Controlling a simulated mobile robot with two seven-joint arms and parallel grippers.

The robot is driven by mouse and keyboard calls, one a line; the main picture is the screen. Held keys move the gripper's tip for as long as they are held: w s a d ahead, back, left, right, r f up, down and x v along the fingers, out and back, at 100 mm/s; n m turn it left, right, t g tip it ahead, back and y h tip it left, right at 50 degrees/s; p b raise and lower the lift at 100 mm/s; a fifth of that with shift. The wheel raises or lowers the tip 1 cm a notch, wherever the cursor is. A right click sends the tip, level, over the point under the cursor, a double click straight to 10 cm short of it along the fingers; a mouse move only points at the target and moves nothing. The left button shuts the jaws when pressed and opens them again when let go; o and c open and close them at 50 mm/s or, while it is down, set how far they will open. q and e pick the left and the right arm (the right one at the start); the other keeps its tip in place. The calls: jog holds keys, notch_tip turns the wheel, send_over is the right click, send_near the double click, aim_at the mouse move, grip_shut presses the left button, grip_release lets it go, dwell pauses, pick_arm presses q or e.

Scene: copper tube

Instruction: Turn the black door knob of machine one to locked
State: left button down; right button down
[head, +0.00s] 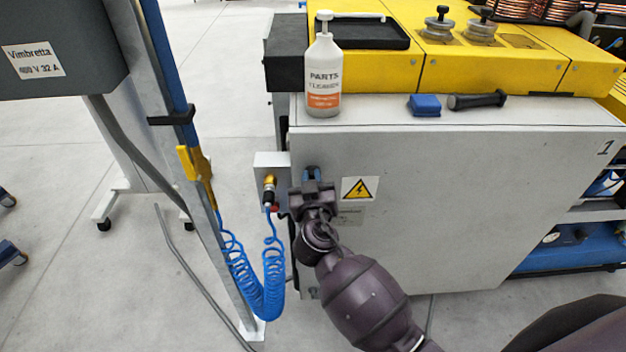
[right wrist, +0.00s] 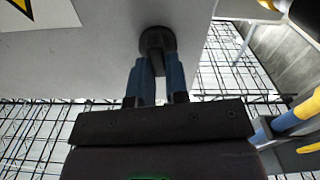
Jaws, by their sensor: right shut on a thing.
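The black door knob (right wrist: 157,40) shows in the right wrist view, round and dark on the light grey machine door. My right gripper (right wrist: 157,68) has its blue fingers closed on the knob. In the head view the right gripper (head: 312,176) is at the left part of the front door of machine one (head: 440,190), which bears the number 1. There the gripper hides the knob, and I cannot read the knob's angle or any lock mark. My left gripper is not in view.
Left of the gripper is a grey box with a brass air fitting (head: 269,186) and a coiled blue hose (head: 262,280). A post (head: 185,130) stands further left.

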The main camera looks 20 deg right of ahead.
jog(key=n, duration=0.4)
jog(key=shift+a+f+n, duration=0.1)
jog(key=shift+a+n, duration=0.05)
jog(key=shift+n, duration=0.15)
jog(key=shift+w+a+f+n+p, duration=0.15)
jog(key=shift+n+p, duration=0.15)
jog(key=shift+n, duration=1.55)
jog(key=shift+s+f+n+p, duration=0.1)
jog(key=shift+n+p, duration=0.15)
jog(key=shift+n, duration=1.65)
jog(key=shift+w+a+f+n+p, duration=0.15)
jog(key=shift+n+p, duration=0.15)
jog(key=shift+n, duration=1.55)
jog(key=shift+s, duration=0.1)
jog(key=c, duration=1.1)
grip_release()
jog(key=shift+f, duration=0.1)
jog(key=b+v, duration=0.1)
jog(key=v, duration=0.9)
jog(key=shift+s+a, duration=0.1)
jog(key=shift+s, duration=0.3)
